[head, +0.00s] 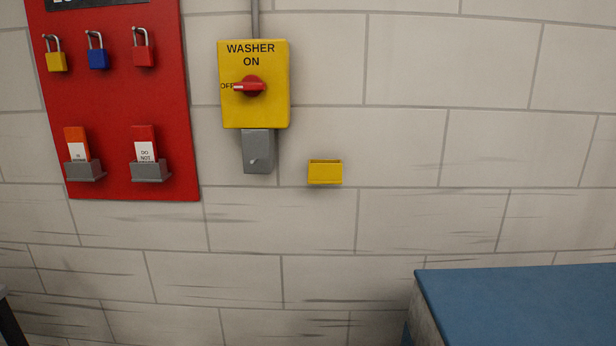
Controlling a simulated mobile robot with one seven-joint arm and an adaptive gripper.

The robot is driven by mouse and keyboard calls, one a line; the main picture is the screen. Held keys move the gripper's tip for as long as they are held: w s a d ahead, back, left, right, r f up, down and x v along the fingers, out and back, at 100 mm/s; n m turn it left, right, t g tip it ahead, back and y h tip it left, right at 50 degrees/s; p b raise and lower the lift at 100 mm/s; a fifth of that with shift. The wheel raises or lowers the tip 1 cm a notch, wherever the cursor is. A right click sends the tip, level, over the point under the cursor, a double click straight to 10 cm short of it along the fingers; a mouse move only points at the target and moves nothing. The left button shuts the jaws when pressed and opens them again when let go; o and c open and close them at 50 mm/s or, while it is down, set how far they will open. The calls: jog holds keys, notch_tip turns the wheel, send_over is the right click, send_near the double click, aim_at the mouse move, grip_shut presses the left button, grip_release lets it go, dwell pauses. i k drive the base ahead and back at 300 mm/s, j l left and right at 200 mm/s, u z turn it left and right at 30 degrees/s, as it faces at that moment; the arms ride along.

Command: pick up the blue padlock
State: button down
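The blue padlock (98,59) hangs by its silver shackle near the top of a red wall board (110,105) at the left of the head view. A yellow padlock (57,61) hangs to its left and a red padlock (144,56) to its right, each apart from it. The blue padlock's body hangs below its shackle, and nothing covers it. My gripper is not in view.
Two grey holders (151,172) with tags sit low on the board. Right of it are a yellow washer switch box (254,110) and a small yellow wall bin (325,173). A blue-topped surface (520,300) stands at lower right.

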aim_at(98, 59)
jog(key=i+j+u, duration=0.2)
jog(key=j, duration=0.15)
jog(key=i+j+u, duration=0.2)
jog(key=j, duration=0.15)
jog(key=i+j+u, duration=0.2)
jog(key=j, duration=0.15)
jog(key=k, duration=0.1)
